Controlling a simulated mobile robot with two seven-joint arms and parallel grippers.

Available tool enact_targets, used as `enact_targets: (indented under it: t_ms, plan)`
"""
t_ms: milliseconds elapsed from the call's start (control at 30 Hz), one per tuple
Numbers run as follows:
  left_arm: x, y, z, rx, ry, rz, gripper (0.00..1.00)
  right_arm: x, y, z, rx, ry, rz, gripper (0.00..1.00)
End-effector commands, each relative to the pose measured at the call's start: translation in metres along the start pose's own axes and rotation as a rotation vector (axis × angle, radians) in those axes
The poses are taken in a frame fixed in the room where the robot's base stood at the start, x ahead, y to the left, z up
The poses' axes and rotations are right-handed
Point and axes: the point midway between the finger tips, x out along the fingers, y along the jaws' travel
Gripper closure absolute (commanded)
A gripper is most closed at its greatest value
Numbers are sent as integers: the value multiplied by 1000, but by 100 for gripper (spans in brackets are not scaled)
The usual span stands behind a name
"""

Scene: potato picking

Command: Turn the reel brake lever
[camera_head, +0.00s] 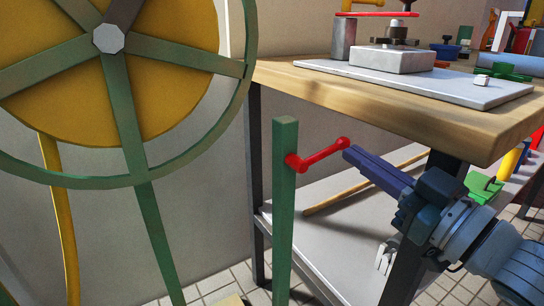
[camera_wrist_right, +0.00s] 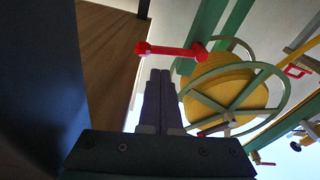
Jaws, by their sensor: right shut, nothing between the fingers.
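The red brake lever (camera_head: 322,155) sticks out to the right from the top of a green post (camera_head: 284,215) and slants up to a rounded knob at its outer end. It also shows in the right wrist view (camera_wrist_right: 172,51), above the fingertips. My right gripper (camera_head: 352,154) comes in from the lower right with its fingers shut and empty. Its tips are right beside the lever's knob; I cannot tell whether they touch. The shut fingers also show in the wrist view (camera_wrist_right: 160,74). The reel, a yellow disc (camera_head: 180,25) with green spokes and rim, stands left of the post. My left gripper is not in view.
A wooden workbench (camera_head: 400,105) overhangs the area behind and above my right gripper. A grey plate with a press-like device (camera_head: 392,60) lies on it. A lower shelf (camera_head: 325,235) holds a wooden stick (camera_head: 365,182). Green and other coloured parts stand at the right.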

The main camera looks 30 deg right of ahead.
Motion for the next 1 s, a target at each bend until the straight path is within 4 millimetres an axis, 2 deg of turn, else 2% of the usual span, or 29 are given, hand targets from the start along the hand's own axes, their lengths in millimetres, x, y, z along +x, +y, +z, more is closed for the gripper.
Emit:
enact_targets:
  t_ms: [100, 300, 1000]
  plan:
    - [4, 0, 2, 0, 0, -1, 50, 21, 0, 1, -1, 2, 0, 100]
    - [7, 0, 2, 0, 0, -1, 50, 41, 0, 0, 1, 1, 0, 100]
    - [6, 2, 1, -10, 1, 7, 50, 44, 1, 3, 46, -1, 7, 100]
